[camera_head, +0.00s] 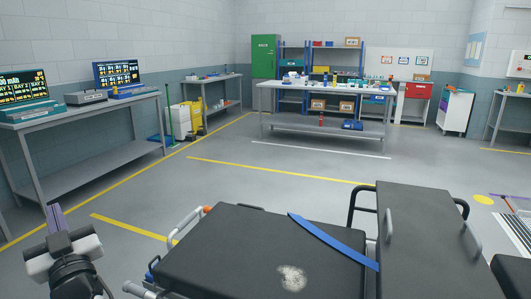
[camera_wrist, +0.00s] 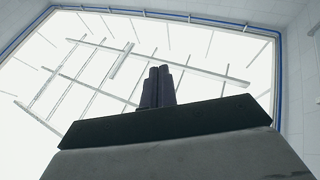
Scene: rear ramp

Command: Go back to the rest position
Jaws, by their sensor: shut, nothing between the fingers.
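My gripper (camera_head: 54,214) stands at the lower left of the head view, with its fingers pointing up. The two dark fingers lie together and nothing is held between them. In the wrist view my gripper (camera_wrist: 157,72) points toward the bright ceiling, its fingers side by side and touching. No object is near the fingertips in either view.
A black padded stretcher (camera_head: 235,250) with a blue strap (camera_head: 335,242) lies right of my gripper, close by. A grey bench (camera_head: 90,110) with screens stands along the left wall. A long workbench (camera_head: 325,90) stands at the back. The floor between is open.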

